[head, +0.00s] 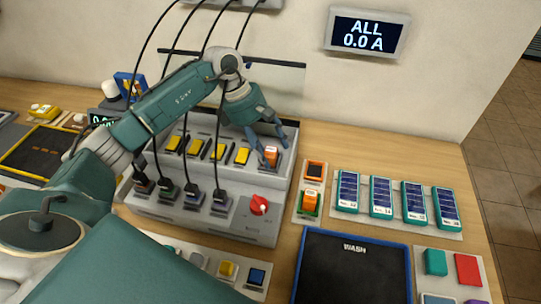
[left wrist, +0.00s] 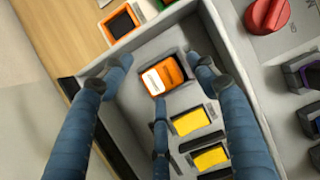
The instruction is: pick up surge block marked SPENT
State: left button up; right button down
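An orange block (head: 270,155) with a white label sits in the last slot at the right end of the grey rack's yellow row. It also shows in the left wrist view (left wrist: 163,77); its label is too small to read. Another orange block (head: 310,199) sits on a green base on a small tray right of the rack. My left gripper (head: 272,128) is above the rack's orange block. In the left wrist view its blue fingers (left wrist: 153,82) are spread around the block with gaps on both sides, holding nothing. My right gripper is not in view.
The grey rack (head: 200,220) has several yellow blocks, black cables rising from plugs, and a red knob (head: 259,205). An orange-rimmed dark socket (head: 314,171) lies to its right. Blue-faced modules (head: 381,198) stand farther right. A dark WASH mat (head: 352,270) lies in front.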

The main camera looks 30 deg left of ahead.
pick_arm(q)
jog(key=shift+r, duration=0.1)
jog(key=c, duration=1.1)
